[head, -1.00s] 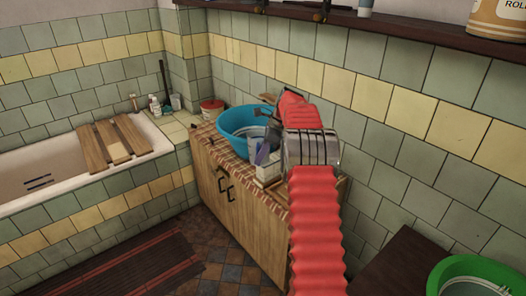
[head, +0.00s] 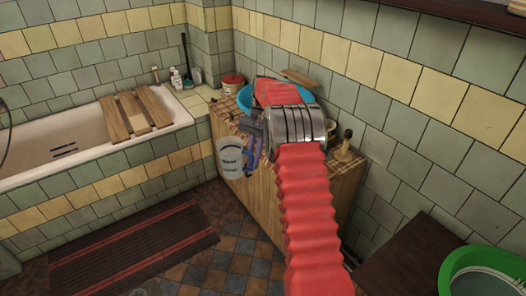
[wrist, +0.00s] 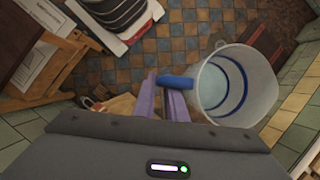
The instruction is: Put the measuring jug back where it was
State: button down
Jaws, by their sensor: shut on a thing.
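The measuring jug (head: 231,160) is a pale, see-through jug with a blue handle. In the head view it hangs in front of the wooden cabinet, past its front edge. In the wrist view I look into the jug (wrist: 240,85) through its open mouth, and it looks empty. My gripper (head: 251,155) has purple fingers, which also show in the wrist view (wrist: 162,100). They are shut on the blue handle (wrist: 176,83). The blue basin (head: 245,97) stands on the cabinet top, partly hidden behind my arm.
The wooden cabinet (head: 238,195) has a tiled top with a red pot (head: 232,84) behind. A small brown item (head: 345,148) stands at its right end. A bath (head: 70,140) is at left. A green basin (head: 480,262) sits on a dark table at right. Floor between is open.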

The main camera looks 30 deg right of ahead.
jog(key=s+a+n+g+h, duration=0.1)
jog(key=s+a+n, duration=0.2)
jog(key=a, duration=0.6)
jog(key=s+a+n+h, duration=0.2)
jog(key=s+a+n, duration=0.1)
jog(key=a+n, duration=0.4)
jog(key=a, duration=0.3)
jog(key=shift+s+a+g+h, duration=0.2)
jog(key=shift+g+h, duration=0.1)
jog(key=shift+g, duration=0.1)
